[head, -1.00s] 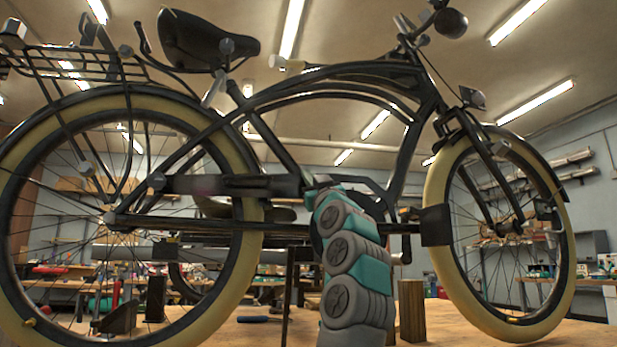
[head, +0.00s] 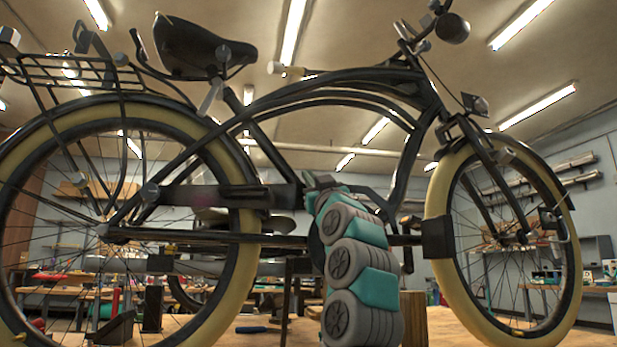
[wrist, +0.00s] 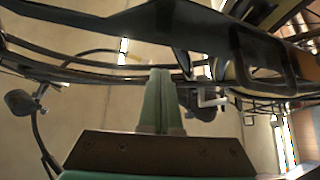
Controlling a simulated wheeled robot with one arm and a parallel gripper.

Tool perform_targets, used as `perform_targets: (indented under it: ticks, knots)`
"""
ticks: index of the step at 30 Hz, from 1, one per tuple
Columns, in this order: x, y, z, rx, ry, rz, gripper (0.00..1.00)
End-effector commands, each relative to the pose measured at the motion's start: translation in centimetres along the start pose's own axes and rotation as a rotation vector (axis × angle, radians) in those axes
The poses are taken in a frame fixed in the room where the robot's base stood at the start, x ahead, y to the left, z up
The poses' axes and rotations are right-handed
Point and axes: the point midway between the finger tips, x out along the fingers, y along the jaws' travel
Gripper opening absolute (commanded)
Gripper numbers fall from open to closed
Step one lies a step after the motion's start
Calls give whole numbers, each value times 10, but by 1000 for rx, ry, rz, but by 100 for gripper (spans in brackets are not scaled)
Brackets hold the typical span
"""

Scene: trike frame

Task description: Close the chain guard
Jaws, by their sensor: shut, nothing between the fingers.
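A black bicycle frame with cream tyres fills the head view. The long dark bar that looks like the chain guard (head: 232,196) runs from the rear wheel toward the crank, above a thinner lower bar. My gripper (head: 318,181) is at the top of my teal and grey arm, by the front end of that bar. Whether it touches the bar cannot be told. In the wrist view my gripper (wrist: 160,72) is shut and empty, its green fingers together. A dark panel with a rectangular opening (wrist: 215,32) lies beyond the fingertips; its identity is unclear. My arm hides much of the crank area.
The rear wheel (head: 247,225) is on the left and the front wheel (head: 440,262) on the right. A wooden block (head: 413,318) stands on the bench beside my arm. The saddle (head: 190,45) is above. Shelves and cluttered benches lie behind.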

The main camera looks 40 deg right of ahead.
Motion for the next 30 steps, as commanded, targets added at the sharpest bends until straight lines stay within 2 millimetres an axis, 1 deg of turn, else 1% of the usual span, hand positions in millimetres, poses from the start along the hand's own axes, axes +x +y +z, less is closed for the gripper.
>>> perform_targets:
  ticks: [3,4,7,12,18,30]
  knots:
    - [-16,-4,-2,-4,6,1,0]
    - [-26,-6,1,-1,8,0,0]
    - [-43,-9,3,0,3,-1,0]
    - [-55,-11,-1,0,4,-2,0]
    - [-61,-10,-3,-1,4,0,0]
    - [-61,-9,-3,-2,3,0,0]
